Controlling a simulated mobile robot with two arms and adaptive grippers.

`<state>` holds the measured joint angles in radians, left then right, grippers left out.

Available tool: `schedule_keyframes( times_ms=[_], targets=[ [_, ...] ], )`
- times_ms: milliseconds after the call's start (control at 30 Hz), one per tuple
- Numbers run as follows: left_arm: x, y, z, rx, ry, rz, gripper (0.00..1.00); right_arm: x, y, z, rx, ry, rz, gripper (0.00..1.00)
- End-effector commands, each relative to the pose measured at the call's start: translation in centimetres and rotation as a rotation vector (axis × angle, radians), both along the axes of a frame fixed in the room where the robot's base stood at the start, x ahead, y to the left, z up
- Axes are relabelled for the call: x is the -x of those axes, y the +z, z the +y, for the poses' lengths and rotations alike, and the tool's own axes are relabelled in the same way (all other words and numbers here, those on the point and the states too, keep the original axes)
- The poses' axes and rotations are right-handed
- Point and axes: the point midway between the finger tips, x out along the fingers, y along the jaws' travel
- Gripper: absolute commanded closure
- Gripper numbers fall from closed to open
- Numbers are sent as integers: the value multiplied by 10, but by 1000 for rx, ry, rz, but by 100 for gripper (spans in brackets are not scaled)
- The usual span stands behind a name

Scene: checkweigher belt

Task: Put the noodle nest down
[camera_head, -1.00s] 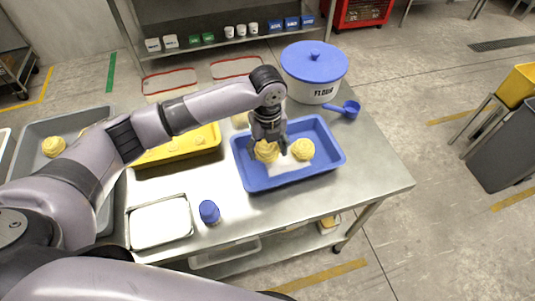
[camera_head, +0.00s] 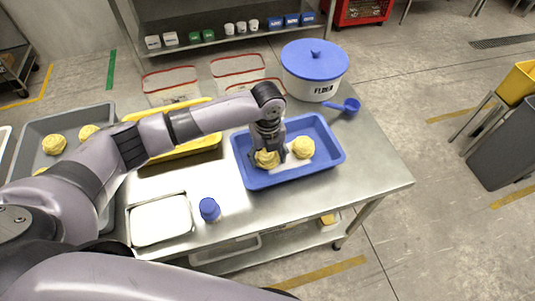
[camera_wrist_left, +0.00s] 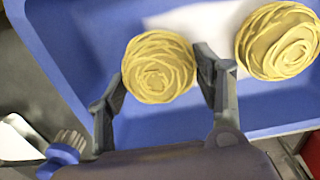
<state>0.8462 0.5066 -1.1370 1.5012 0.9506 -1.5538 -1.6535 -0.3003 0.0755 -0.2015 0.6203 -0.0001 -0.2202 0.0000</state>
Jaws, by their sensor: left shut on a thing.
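My left gripper (camera_head: 268,153) is over the left part of the blue tray (camera_head: 262,183), shut on a yellow noodle nest (camera_head: 267,161). In the left wrist view the held nest (camera_wrist_left: 159,66) sits between the two fingers (camera_wrist_left: 165,88). It is low in the tray, by the white sheet (camera_head: 292,163); I cannot tell whether it touches the bottom. A second nest (camera_head: 303,147) lies to its right, apart from it, and also shows in the left wrist view (camera_wrist_left: 278,41). My right gripper is not in view.
A grey tray (camera_head: 32,133) holds several nests. The steel table's right end is clear.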

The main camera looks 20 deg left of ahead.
Motion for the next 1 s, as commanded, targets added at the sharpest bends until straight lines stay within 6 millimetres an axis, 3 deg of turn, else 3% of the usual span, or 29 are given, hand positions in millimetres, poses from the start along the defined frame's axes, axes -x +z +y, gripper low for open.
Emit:
schedule_keyframes(
  times_ms=[333, 667, 867, 1000],
  targets=[
    [0, 1, 0, 0, 0, 0, 19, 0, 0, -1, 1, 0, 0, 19],
    [0, 3, 0, 1, 0, -1, 19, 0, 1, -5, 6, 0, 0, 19],
    [-1, 26, 0, 1, -2, -4, 19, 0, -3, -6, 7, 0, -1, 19],
    [-2, 57, 0, 2, -2, -6, 19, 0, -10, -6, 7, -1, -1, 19]
  ],
)
